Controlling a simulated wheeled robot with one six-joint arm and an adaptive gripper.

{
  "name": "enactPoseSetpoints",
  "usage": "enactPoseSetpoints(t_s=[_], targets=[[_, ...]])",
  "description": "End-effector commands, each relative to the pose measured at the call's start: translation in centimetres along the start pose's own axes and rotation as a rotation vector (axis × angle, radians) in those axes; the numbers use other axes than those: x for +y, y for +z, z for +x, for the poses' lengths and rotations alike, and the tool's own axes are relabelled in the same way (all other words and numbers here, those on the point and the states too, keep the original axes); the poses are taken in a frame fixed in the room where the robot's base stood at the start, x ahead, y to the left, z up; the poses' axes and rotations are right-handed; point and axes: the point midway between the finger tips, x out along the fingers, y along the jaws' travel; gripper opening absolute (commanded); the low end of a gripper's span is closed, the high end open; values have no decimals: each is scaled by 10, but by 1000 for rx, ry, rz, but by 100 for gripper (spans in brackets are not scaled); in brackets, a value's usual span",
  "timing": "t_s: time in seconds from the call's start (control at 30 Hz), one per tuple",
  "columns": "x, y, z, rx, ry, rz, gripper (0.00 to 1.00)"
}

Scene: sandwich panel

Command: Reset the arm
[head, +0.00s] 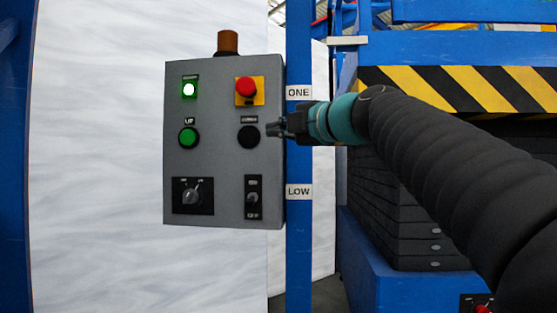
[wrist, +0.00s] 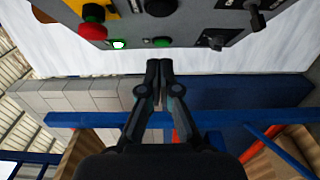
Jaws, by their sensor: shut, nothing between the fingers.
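My arm reaches in from the right in the head view. My gripper (head: 272,129) is shut and empty, in front of the right part of a grey control panel (head: 221,217), close to the black button (head: 248,136). I cannot tell from the head view whether it touches the button. In the wrist view my gripper (wrist: 158,66) shows with both fingers together, and the panel (wrist: 200,30) lies along the top of the picture, with the black button (wrist: 160,7) just beyond the fingertips.
The panel carries a red emergency button (head: 246,87), a lit green lamp (head: 189,89), a green button (head: 188,137), a rotary switch (head: 193,196) and a toggle switch (head: 253,198). A blue post (head: 299,150) stands right beside the panel. A yellow-black striped beam (head: 455,88) lies behind my arm.

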Motion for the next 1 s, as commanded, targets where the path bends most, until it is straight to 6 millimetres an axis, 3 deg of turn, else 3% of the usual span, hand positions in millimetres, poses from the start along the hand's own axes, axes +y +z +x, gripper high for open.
enactPoseSetpoints(t_s=[0.23,0.43,0.6,0.73,0.87,1.0], targets=[[0,0,0,0,0,58,0],[-11,2,2,-12,-35,355,0],[-70,17,11,-89,-155,681,0],[-123,24,7,-187,-249,919,0],[-174,26,-8,-318,-329,1144,0],[-229,25,-38,-497,-396,1367,0]])
